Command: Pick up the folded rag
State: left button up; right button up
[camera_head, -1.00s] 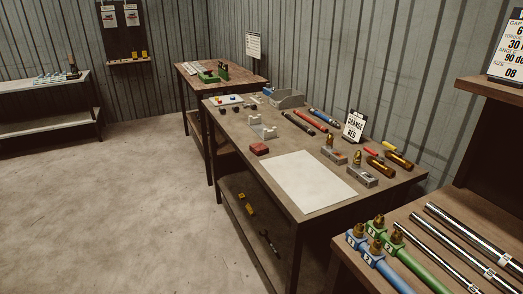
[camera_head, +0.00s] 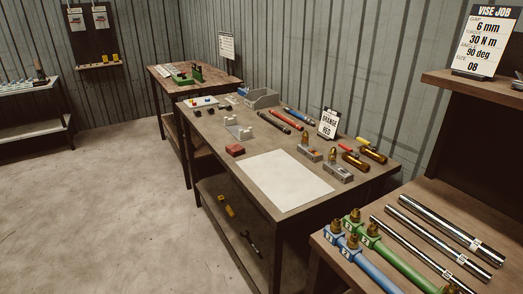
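A small red block-shaped thing (camera_head: 235,150), which looks like the folded rag, lies on the middle workbench (camera_head: 215,166) near its left edge. It sits just left of a white sheet (camera_head: 284,179) and in front of a grey bracket-like holder (camera_head: 238,130). Nothing covers it. Neither of my grippers shows in the head view.
Several tools and fittings lie along the bench's back, by an "ORANGE RED" sign (camera_head: 328,123). A "VISE JOB" sign (camera_head: 481,42) stands above. Open floor (camera_head: 110,200) lies left.

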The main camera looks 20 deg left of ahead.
aim_at(235, 149)
jog(key=i+j+z, duration=0.15)
jog(key=j+z, duration=0.65)
jog(key=j, duration=0.15)
